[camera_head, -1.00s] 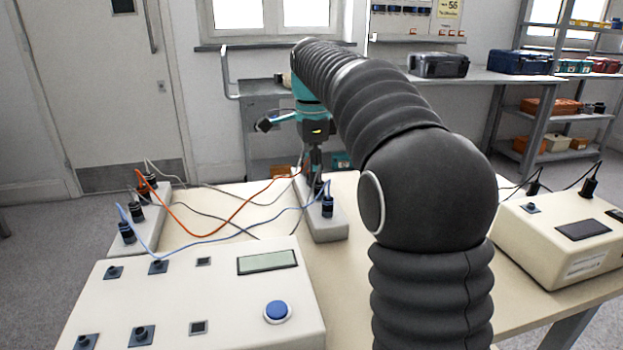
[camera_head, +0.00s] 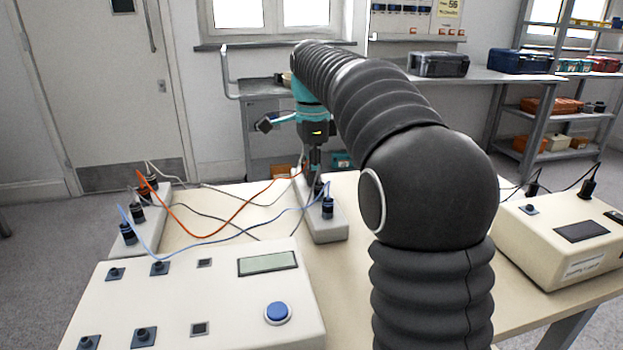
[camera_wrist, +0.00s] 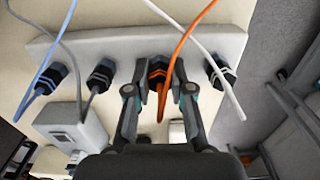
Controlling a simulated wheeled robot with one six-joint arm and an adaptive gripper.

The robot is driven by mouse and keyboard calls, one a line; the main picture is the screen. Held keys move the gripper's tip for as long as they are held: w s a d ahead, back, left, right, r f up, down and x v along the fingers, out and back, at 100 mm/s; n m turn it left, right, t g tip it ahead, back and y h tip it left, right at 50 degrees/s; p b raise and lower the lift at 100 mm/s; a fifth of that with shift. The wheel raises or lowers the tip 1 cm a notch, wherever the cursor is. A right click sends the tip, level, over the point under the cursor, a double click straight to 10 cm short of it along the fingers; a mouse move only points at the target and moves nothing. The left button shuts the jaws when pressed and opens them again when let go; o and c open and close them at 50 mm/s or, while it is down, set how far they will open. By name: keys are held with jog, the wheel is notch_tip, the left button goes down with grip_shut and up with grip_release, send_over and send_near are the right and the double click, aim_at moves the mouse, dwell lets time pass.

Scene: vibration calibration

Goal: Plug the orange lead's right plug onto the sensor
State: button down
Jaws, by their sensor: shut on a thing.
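The orange lead (camera_head: 205,236) arcs from the left plug block to the right plug block (camera_head: 331,232). In the wrist view the orange lead (camera_wrist: 183,40) runs to its right plug (camera_wrist: 158,71), which sits at the block (camera_wrist: 125,45) between the grey lead's plug and the white lead's plug. My gripper (camera_wrist: 158,92) has one finger on each side of the orange plug and is shut on it. In the head view my gripper (camera_head: 315,165) points down at the far end of the right block, partly hiding the plugs there. I cannot pick out the sensor with certainty.
Blue (camera_wrist: 55,72), grey (camera_wrist: 102,74) and white (camera_wrist: 220,72) plugs stand in the same row, with leads crossing nearby. The left block (camera_head: 150,215), a control panel (camera_head: 215,295) and a right instrument (camera_head: 560,235) share the table.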

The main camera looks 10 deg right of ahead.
jog(key=shift+r+p, duration=0.3)
jog(key=shift+p, duration=0.3)
dwell(0.5)
jog(key=shift+r+p, duration=0.95)
jog(key=shift+p, duration=0.05)
jog(key=shift+r, duration=0.75)
jog(key=s+d+r, duration=0.2)
jog(key=s+d, duration=0.4)
jog(key=s+d+r, duration=0.2)
jog(key=s+d, duration=0.3)
jog(key=d, duration=0.2)
jog(key=s+d+r, duration=0.2)
jog(key=s+d, duration=0.4)
jog(key=shift+s+d+r, duration=0.35)
jog(key=shift+r, duration=0.05)
jog(key=shift+s+d+f, duration=0.1)
jog(key=shift+s+d, duration=0.1)
jog(key=shift+f+b, duration=0.75)
jog(key=shift+f, duration=0.8)
